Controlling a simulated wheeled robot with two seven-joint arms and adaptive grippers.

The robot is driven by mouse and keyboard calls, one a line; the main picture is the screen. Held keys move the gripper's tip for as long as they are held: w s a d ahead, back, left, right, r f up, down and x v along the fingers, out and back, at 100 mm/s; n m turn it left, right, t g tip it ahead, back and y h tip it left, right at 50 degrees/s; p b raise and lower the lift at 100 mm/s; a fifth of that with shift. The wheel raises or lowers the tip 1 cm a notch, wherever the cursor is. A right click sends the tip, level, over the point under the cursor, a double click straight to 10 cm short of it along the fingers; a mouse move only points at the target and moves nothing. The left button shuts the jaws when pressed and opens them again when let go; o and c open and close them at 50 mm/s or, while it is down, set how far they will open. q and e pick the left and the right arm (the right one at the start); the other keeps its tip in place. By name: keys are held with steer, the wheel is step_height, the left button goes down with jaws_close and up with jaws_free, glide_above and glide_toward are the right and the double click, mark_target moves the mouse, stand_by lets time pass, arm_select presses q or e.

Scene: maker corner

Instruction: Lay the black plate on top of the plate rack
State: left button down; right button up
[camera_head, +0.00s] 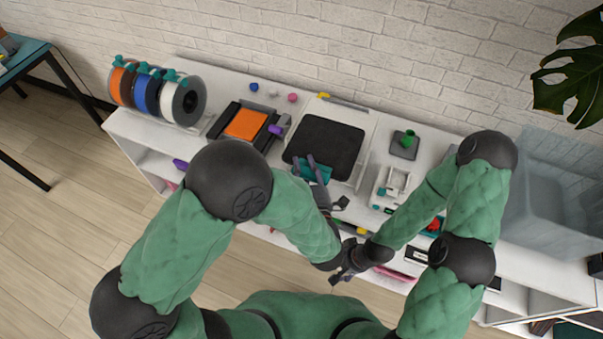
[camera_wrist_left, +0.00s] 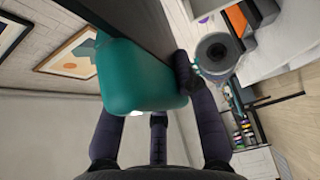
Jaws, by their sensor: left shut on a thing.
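The black plate (camera_head: 326,146) is a dark, rounded square with a teal grip (camera_head: 314,173) on its near edge. My left gripper (camera_head: 316,165) is shut on that grip. In the left wrist view the teal grip (camera_wrist_left: 138,80) sits between the fingers, and the dark plate (camera_wrist_left: 150,22) extends beyond it. The plate is over the white plate rack (camera_head: 369,139), whose edge shows on the right; the plate hides much of it. I cannot tell whether they touch. My right gripper (camera_head: 346,273) is low, in front of the shelf, its fingers too unclear to judge.
Filament spools (camera_head: 158,94) and an orange-topped black item (camera_head: 246,124) stand left of the plate. A small dark block with a green top (camera_head: 405,144) and a white device (camera_head: 393,186) are to the right. A clear bin (camera_head: 550,190) stands at the far right.

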mark_target(317, 146)
arm_select(q)
steer(key=shift+w+d+b, duration=0.45)
steer(key=shift+w+b, duration=0.1)
steer(key=shift+w, duration=0.9)
steer(key=shift+w+d+b, duration=0.5)
steer(key=shift+w+b, duration=0.05)
steer(key=shift+w, duration=0.95)
steer(key=shift+w+d+b, duration=0.45)
steer(key=shift+w+b, duration=0.1)
steer(key=shift+w, duration=0.9)
steer(key=shift+w+d+f+b, duration=0.15)
steer(key=shift+f+b, duration=0.55)
steer(key=shift+f, duration=0.55)
jaws_free()
steer(key=shift+f, duration=0.65)
steer(key=shift+s+a+p, duration=0.35)
steer(key=shift+s+a, duration=0.05)
steer(key=shift+s, duration=0.8)
steer(key=shift+s+a+p, duration=0.4)
steer(key=shift+s, duration=0.75)
steer(key=shift+s+a+p, duration=0.35)
steer(key=shift+s+a, duration=0.05)
steer(key=shift+s, duration=0.8)
